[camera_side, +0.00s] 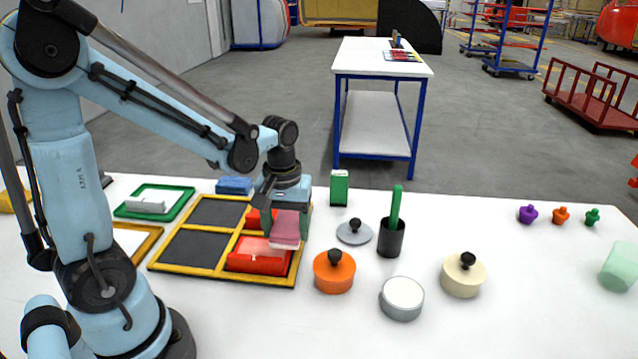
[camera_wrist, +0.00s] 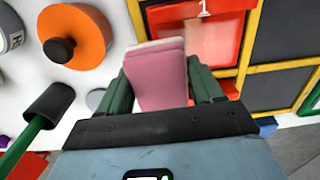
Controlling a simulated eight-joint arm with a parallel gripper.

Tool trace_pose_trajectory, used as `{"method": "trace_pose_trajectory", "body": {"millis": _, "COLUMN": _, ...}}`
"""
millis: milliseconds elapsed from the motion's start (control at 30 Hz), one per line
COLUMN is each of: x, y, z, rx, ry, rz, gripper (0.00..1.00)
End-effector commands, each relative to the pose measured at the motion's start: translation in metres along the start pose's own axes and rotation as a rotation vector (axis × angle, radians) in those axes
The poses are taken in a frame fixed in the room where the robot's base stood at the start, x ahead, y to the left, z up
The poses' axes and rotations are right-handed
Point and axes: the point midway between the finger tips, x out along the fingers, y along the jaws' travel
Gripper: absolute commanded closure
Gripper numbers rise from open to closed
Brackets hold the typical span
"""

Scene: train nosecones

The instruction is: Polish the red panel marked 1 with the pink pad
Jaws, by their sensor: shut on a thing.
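My gripper (camera_side: 287,192) is shut on the pink pad (camera_side: 286,229), which hangs below the fingers. In the wrist view the pad (camera_wrist: 160,75) sits between the two green fingers (camera_wrist: 162,88). The red panel marked 1 (camera_wrist: 222,30) is just beyond the pad there, with a pale patch on its face. In the side view this panel (camera_side: 258,263) lies in the near right compartment of a yellow-framed tray. The pad's lower end overlaps the panel's far edge in view; I cannot tell whether they touch. Another red panel (camera_side: 253,219) behind is partly hidden by my gripper.
The tray (camera_side: 222,277) has dark compartments on its left. An orange lidded pot (camera_side: 334,276), a grey tin (camera_side: 402,302), a cream pot (camera_side: 463,280), a grey lid (camera_side: 354,236) and a black cup (camera_side: 390,240) stand to the right.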

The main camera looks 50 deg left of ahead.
Motion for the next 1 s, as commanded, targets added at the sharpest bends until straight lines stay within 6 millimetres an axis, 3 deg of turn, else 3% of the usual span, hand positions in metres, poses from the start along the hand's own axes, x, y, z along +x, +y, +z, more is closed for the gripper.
{"method": "trace_pose_trajectory", "body": {"millis": 500, "x": -0.043, "y": 0.000, "z": 0.000, "rx": 0.000, "ry": 0.000, "rz": 0.000, "gripper": 0.68}}
{"method": "trace_pose_trajectory", "body": {"millis": 1000, "x": -0.044, "y": 0.000, "z": 0.000, "rx": 0.000, "ry": 0.000, "rz": 0.000, "gripper": 0.68}}
